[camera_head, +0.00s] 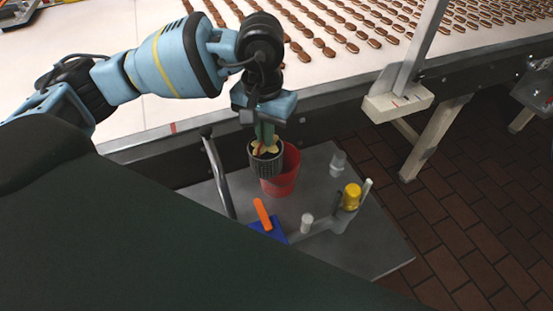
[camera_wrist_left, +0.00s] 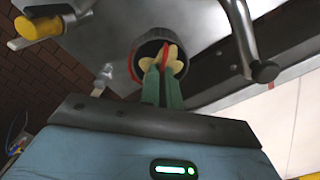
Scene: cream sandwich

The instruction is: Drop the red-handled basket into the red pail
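The red-handled basket (camera_head: 265,172) is dark, with cream-coloured pieces at its top around the red handle. My left gripper (camera_head: 265,138) points down with green fingers closed on the handle. In the left wrist view the fingertips (camera_wrist_left: 162,76) meet at the red handle, with the dark basket (camera_wrist_left: 150,52) beyond. The red pail (camera_head: 286,175) stands on the grey cart top, and the basket covers its left part in the head view. The basket's full side shows in front of the pail; its exact height is unclear. My right gripper is not in view.
The grey cart top (camera_head: 350,235) also holds an orange-handled blue tool (camera_head: 265,220), a white cup (camera_head: 307,223), a yellow-topped item (camera_head: 351,195) and a clear cup (camera_head: 338,162). A grey rail (camera_head: 218,175) rises at left. The conveyor edge (camera_head: 330,100) runs behind.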

